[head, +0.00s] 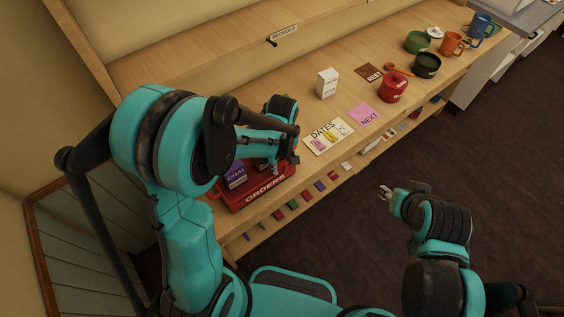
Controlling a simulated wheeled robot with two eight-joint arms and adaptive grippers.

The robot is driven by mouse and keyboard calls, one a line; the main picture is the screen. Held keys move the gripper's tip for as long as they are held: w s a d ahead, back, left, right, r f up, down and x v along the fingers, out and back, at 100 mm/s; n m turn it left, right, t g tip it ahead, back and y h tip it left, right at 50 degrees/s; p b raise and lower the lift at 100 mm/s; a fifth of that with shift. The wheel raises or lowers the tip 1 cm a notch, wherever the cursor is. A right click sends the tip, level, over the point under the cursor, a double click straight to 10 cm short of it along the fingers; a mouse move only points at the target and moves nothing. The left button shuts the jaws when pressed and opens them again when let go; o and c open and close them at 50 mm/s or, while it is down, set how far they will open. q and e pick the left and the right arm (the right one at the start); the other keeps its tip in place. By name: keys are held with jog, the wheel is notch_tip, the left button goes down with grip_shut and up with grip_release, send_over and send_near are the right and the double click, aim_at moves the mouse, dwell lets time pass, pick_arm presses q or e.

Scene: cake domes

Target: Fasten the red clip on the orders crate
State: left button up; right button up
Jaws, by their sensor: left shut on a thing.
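The red orders crate (233,203) stands at the near left of the wooden counter, its white ORDERS label facing the front edge. A purple packet marked CHAI (235,176) is in it. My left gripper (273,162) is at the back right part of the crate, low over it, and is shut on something. The arm and gripper hide what it holds and part of the crate. I cannot make out the red clip. My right gripper (384,192) is out over the dark floor, apart from the counter. Its fingers are too small to tell whether they are open.
A DATES card (318,146) with small coloured clips lies right of the crate, then a pink NEXT card (364,115). A white box (327,83), a REST card (369,72), a red pot (393,88) and several mugs stand farther along. Small coloured pieces line the lower ledge.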

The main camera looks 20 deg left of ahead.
pick_arm(q)
jog(key=shift+f+b, duration=0.45)
dwell(0.5)
jog(key=o, duration=0.9)
jog(key=shift+c, duration=0.2)
jog(key=shift+r, duration=0.1)
notch_tip(320, 180, up, 12)
jog(key=m+t+b, duration=0.4)
jog(key=m+b, duration=0.1)
jog(key=b, duration=0.3)
send_near(281, 164)
notch_tip(281, 164, down, 3)
jog(key=s+a, duration=0.2)
jog(key=a, duration=0.1)
jog(key=s+a+f+m+t+b, duration=0.1)
jog(key=s+f+m+t+b, duration=0.2)
jog(key=s+f+m+b, duration=0.1)
jog(key=shift+s+a+f+m+b, duration=0.2)
jog(key=shift+a+f+m+b, duration=0.05)
jog(key=shift+f+m+b, duration=0.4)
